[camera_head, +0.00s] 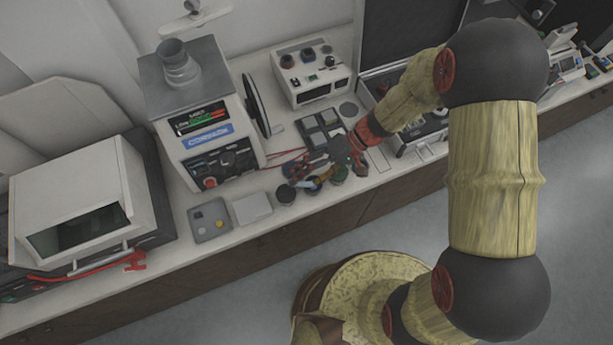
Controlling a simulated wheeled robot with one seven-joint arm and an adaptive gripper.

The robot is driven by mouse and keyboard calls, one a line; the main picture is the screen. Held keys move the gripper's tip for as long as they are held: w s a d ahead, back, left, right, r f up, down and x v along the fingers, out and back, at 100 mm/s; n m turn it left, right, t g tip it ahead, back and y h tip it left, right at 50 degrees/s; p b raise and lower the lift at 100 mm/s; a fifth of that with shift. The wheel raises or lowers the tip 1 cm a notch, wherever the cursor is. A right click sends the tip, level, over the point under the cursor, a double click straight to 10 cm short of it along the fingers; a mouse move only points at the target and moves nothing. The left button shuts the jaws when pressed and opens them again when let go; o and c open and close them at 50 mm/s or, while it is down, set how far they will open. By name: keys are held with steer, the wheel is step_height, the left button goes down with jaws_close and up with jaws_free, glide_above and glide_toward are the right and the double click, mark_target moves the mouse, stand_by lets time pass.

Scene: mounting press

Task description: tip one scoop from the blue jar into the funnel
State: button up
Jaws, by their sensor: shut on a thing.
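The funnel (178,66) is a grey flared piece on top of the mounting press (205,120) at left of centre. Several small round jars stand near the bench's front edge: a dark one (285,194) at left, the blue jar (313,184) in the middle, and a greenish one (338,175) at right. My gripper (318,178) is low over these jars, to the right of the press and well below the funnel. It is shut on a small yellowish thing, seemingly the scoop (327,176). The scoop's bowl and any contents are too small to make out.
A grey tray (209,222) and a pale flat block (252,208) lie left of the jars. A control box (311,70) stands behind. A white hooded machine (75,200) is at far left. A round dark disc (256,103) stands beside the press.

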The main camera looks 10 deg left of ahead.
steer(key=shift+w+r+p, duration=0.15)
steer(key=shift+r+p, duration=1)
steer(key=shift+r, duration=1.6)
steer(key=shift+w, duration=0.1)
